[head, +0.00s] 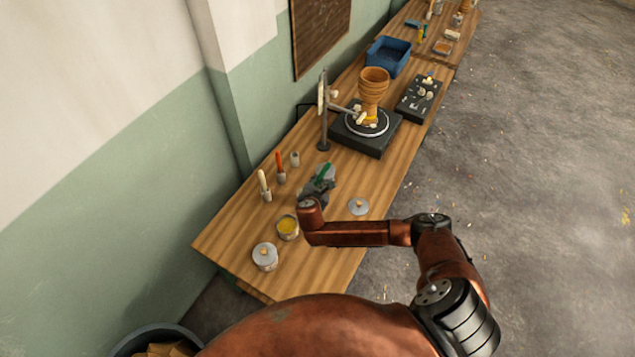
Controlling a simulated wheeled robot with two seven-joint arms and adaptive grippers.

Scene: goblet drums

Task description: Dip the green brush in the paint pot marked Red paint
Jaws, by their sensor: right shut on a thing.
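The green brush (325,171) shows as a short green handle at my right gripper (319,184), which is shut on it above the near part of the workbench. The brush's bristles are hidden by the gripper. An open pot (287,227) with yellow inside stands just left of and nearer than the gripper. A pot with a lid on (265,256) stands nearer the bench's front left. No label can be read, so I cannot tell which pot is marked Red paint. My left gripper is out of view.
A white-handled brush (263,185), a red-handled brush (280,168) and a small grey holder (295,158) stand along the wall side. A loose lid (358,206) lies right of the gripper. Farther back, a goblet drum (373,88) stands on a dark turntable base (366,140).

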